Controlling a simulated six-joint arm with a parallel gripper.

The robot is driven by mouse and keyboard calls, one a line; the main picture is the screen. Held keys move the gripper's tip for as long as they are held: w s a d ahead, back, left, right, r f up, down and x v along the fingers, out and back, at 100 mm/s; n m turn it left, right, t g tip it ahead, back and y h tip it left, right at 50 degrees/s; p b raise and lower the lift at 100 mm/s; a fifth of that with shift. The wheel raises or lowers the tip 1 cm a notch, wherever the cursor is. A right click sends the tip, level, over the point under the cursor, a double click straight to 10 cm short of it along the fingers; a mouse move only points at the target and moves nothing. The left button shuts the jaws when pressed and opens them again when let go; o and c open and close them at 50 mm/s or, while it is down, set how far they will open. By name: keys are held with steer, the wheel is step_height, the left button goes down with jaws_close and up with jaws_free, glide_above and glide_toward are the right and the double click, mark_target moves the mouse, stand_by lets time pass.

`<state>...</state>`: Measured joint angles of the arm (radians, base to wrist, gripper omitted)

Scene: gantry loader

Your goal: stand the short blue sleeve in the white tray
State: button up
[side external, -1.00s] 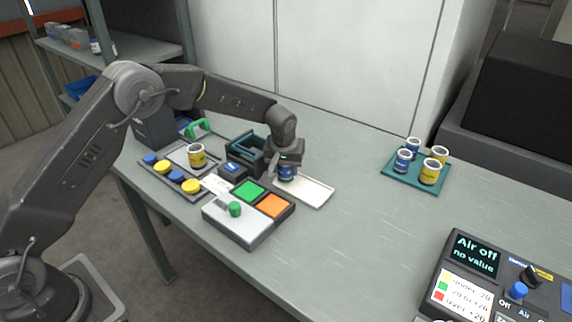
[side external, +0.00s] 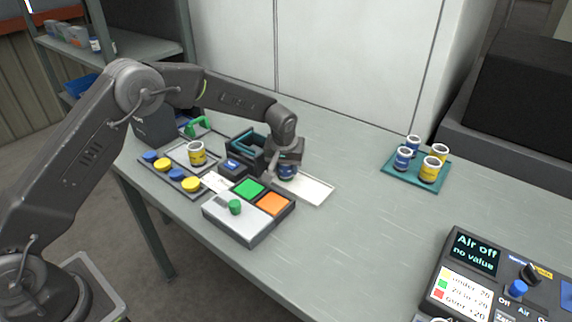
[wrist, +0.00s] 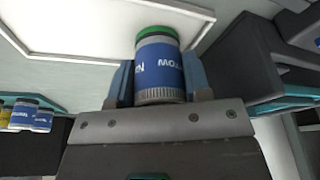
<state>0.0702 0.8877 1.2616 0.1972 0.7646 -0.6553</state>
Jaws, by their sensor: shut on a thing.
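The blue sleeve (side external: 288,172) has a white band and lettering, and in the wrist view (wrist: 160,68) a green rim shows at its far end. My gripper (side external: 287,163) is shut on it, with one finger on each side in the wrist view (wrist: 160,90). The sleeve looks upright at the left end of the white tray (side external: 313,190). The tray's bare surface and raised edge also show in the wrist view (wrist: 85,30). I cannot tell whether the sleeve's lower end touches the tray.
A dark fixture with a teal edge (side external: 243,147) stands close left of my gripper. A box with green and orange pads (side external: 238,226) lies in front. A yellow can (side external: 196,154) stands further left. A teal tray (side external: 408,182) holds several cans at right. The table between is clear.

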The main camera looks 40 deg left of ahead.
steer(key=o, duration=1.5)
steer(key=shift+c, duration=0.2)
step_height(320, 180, up, 9)
stand_by(0.6)
stand_by(0.4)
